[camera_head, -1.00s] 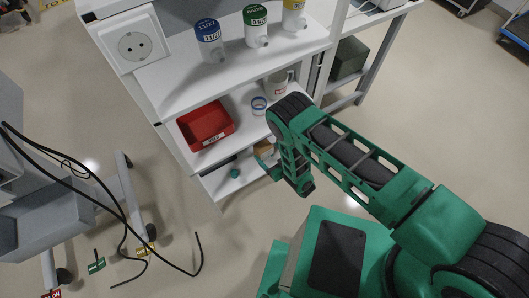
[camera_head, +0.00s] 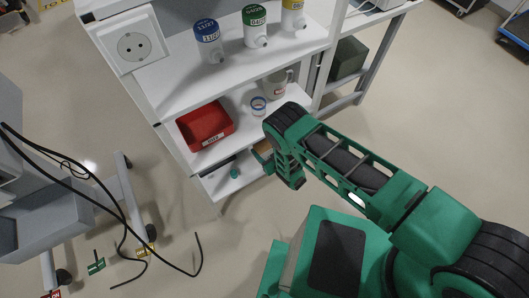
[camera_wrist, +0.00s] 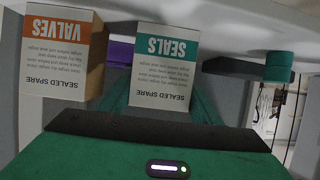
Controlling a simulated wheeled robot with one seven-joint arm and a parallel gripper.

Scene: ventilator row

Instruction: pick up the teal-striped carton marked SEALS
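The SEALS carton (camera_wrist: 163,68), white with a teal band, shows near the middle of the wrist view, its print upside down. A similar carton with an orange band marked VALVES (camera_wrist: 62,57) is to its left, with a gap between them. My gripper (camera_wrist: 161,104) shows as green parts on both sides of the SEALS carton's lower part in the picture; they look apart, so it seems open. Contact with the carton cannot be made out. In the head view my arm's end (camera_head: 292,178) is at the lower shelf, and the SEALS carton cannot be picked out there.
A teal round object (camera_wrist: 279,67) is to the right in the wrist view. A purple thing (camera_wrist: 120,52) shows between the cartons. In the head view, a red bin (camera_head: 206,127), a tape roll (camera_head: 258,105) and a mug (camera_head: 275,84) are on the shelf above. Cables hang at left.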

